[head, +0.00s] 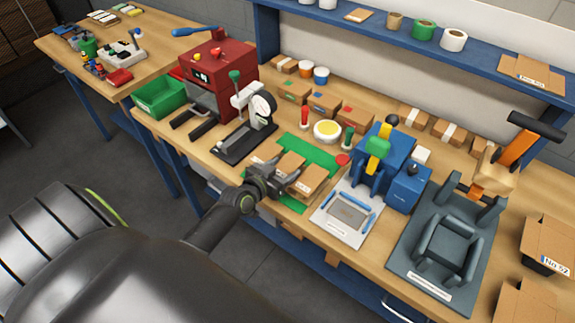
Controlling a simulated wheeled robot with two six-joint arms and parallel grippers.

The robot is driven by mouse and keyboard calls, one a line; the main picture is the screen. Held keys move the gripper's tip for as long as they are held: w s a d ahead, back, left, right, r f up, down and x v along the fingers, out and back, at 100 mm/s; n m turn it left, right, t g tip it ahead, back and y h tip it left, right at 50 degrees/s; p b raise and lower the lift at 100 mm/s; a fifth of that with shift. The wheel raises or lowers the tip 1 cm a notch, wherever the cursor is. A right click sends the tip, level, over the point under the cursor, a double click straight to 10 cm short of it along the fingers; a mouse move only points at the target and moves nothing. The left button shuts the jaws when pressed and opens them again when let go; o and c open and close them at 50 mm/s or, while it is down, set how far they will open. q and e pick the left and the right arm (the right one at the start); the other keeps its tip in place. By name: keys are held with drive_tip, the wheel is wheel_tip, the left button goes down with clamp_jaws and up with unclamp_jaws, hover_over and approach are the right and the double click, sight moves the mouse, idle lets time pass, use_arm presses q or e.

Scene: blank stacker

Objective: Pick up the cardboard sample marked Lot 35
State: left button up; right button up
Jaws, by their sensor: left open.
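Three small cardboard samples lie in a row along the front of the green mat (320,158): a right one (309,182), a middle one (290,164) and a left one (264,153). Each seems to bear a small label, but the print is too small to read, so I cannot tell which is Lot 35. My left gripper (272,181) is open at the bench's front edge, close to the middle and right samples. It hides part of them, and I cannot tell whether it touches. My right gripper is out of view.
Left of the mat stand a black-and-white dial press (245,119) and a red machine (219,68). To the right are a blue device (376,165) with a grey plate and a dark fixture (447,250). Small cartons (356,118) line the back.

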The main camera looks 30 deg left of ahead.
use_arm(q)
drive_tip(key=c, duration=0.6)
